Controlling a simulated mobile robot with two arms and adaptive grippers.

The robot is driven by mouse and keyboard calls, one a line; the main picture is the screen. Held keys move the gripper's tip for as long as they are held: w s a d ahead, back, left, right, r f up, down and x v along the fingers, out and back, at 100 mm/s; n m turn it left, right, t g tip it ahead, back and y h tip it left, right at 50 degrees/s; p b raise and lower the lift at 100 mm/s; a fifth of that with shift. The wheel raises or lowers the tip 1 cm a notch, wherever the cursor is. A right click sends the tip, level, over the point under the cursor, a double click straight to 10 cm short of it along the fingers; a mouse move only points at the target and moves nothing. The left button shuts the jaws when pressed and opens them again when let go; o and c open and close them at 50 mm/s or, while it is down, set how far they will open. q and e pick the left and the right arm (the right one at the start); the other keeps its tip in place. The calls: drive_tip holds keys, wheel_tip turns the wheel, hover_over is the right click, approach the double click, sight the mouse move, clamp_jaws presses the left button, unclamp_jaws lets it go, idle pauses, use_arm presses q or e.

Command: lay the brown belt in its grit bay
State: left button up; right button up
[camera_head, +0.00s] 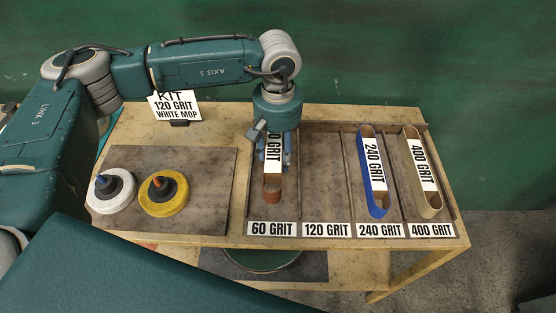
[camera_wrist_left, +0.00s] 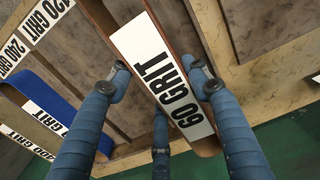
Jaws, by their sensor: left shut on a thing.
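The brown belt (camera_head: 273,190) is a long loop with a white 60 GRIT label. My left gripper (camera_head: 273,155) is shut on it, with blue fingers on either side of the label in the left wrist view (camera_wrist_left: 162,82). The belt lies lengthwise within the outline of the leftmost bay, marked by the 60 GRIT plate (camera_head: 272,228). I cannot tell whether it touches the bay floor. The gripper hides its far end in the head view. My right gripper is not in view.
The 120 GRIT bay (camera_head: 325,180) is empty. A blue belt (camera_head: 379,208) lies in the 240 GRIT bay and a tan belt (camera_head: 430,208) in the 400 GRIT bay. White (camera_head: 108,204) and yellow (camera_head: 165,207) mops sit on the left board. A kit card (camera_head: 175,108) stands behind.

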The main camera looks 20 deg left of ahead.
use_arm(q)
drive_tip(key=shift+f, duration=0.75)
wheel_tip(320, 180, down, 4)
drive_tip(key=shift+f+p, duration=0.1)
drive_tip(key=shift+p, duration=0.65)
drive_tip(key=shift+f, duration=0.15)
drive_tip(key=shift+s, duration=0.1)
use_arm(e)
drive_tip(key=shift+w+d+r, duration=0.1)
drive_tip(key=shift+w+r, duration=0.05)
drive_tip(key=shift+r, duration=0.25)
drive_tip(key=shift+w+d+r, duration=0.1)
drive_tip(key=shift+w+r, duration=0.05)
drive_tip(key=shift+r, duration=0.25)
